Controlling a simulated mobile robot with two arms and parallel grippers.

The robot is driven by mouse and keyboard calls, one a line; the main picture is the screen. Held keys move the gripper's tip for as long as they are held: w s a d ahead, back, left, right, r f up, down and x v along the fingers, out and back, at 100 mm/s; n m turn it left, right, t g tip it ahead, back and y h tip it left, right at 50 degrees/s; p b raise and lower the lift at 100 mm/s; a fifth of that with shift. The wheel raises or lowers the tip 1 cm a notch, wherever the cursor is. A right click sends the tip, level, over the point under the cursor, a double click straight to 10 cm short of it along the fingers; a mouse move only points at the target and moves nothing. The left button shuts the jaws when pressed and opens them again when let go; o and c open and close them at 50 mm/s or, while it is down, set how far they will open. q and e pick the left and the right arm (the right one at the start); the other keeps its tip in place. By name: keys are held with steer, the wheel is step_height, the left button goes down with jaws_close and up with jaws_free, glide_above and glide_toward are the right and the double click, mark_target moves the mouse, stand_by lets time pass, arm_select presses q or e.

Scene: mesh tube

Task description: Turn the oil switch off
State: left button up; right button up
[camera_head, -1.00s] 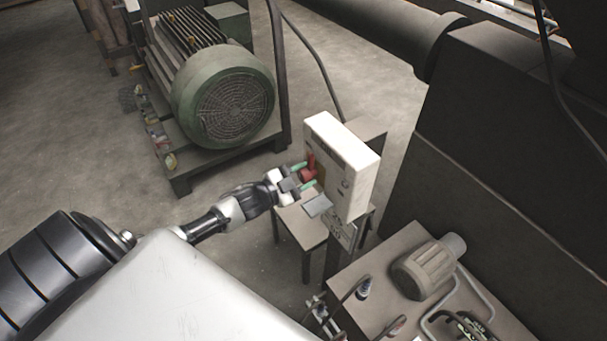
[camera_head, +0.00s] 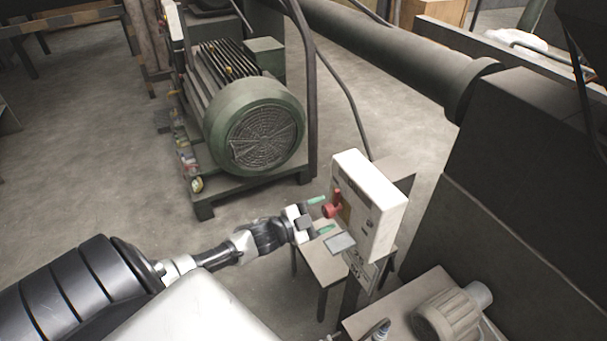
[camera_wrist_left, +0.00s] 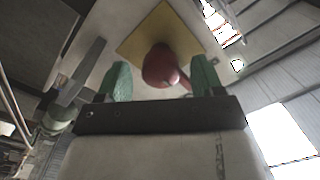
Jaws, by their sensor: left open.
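The oil switch is a red rotary handle (camera_head: 332,205) on the left face of a pale control box (camera_head: 372,200). In the left wrist view the red handle (camera_wrist_left: 161,67) sits in front of a yellow plate (camera_wrist_left: 150,35), with its lever pointing to the lower right. My left gripper (camera_head: 321,215) is open, its green fingertips pointing at the handle with a small gap in the head view. In the left wrist view its two green fingers (camera_wrist_left: 162,82) stand on either side of the knob, which lies beyond or between them; I cannot tell contact. My right gripper is not in view.
A small table (camera_head: 328,264) stands below the box, with a grey plate (camera_head: 341,243) near the box's lower edge. A green motor (camera_head: 255,125) stands behind on the left. A bench with a small motor (camera_head: 450,312) is at lower right. Dark machinery fills the right side.

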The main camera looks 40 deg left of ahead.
arm_select(q)
steer(key=b+v, duration=0.1)
steer(key=v, duration=0.8)
steer(key=shift+b, duration=0.35)
steer(key=shift+d, duration=0.1)
